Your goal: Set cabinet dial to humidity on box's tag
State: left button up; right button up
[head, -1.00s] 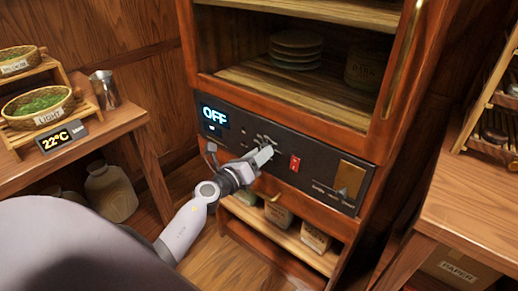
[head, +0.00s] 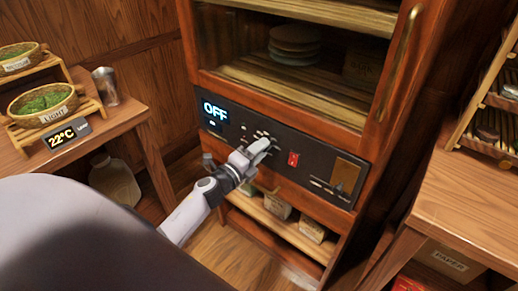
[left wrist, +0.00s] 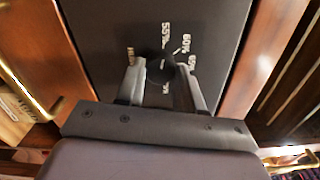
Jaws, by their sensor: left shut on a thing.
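The cabinet's dark control panel (head: 225,128) has a lit display (head: 215,110) reading OFF. My left gripper (head: 262,147) is at the panel's middle and covers the dial in the head view. In the left wrist view, the dial (left wrist: 161,70) is a dark knob between the two fingers of my left gripper (left wrist: 160,80), which is shut on it. Printed marks around it include 55%, 60% and what looks like 65%; others are blurred or partly hidden. Small boxes (head: 277,205) with labels stand on the cabinet's low shelf; their writing is too small to read. My right gripper is not in view.
A red switch (head: 293,159) and a brass plate with a slider (head: 345,178) lie right of the dial. The glass cabinet door (head: 300,50) is above. Wooden tables stand left (head: 135,110) and right (head: 460,195). A box labelled PAPER (head: 450,262) is below the right one.

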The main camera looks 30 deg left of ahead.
pick_arm(q)
jog(key=shift+n, duration=0.4)
jog(key=o, duration=1)
jog(key=shift+o, duration=0.2)
jog(key=shift+s, duration=0.15)
jog(key=s, duration=0.7)
jog(key=shift+a, duration=0.3)
jog(key=s+d+f+n+g+p, duration=0.2)
jog(key=s+d+f+n+g, duration=0.1)
jog(key=s+d+n, duration=0.4)
jog(key=s+d+f+n+g+h+p, duration=0.1)
jog(key=s+d+f+n+g+p, duration=0.2)
jog(key=s+d+n, duration=0.4)
jog(key=s+f+n+g, duration=0.1)
jog(key=s+f+n, duration=0.1)
jog(key=s+n, duration=0.2)
jog(key=shift+s+d+g, duration=0.3)
jog(key=shift+s, duration=0.25)
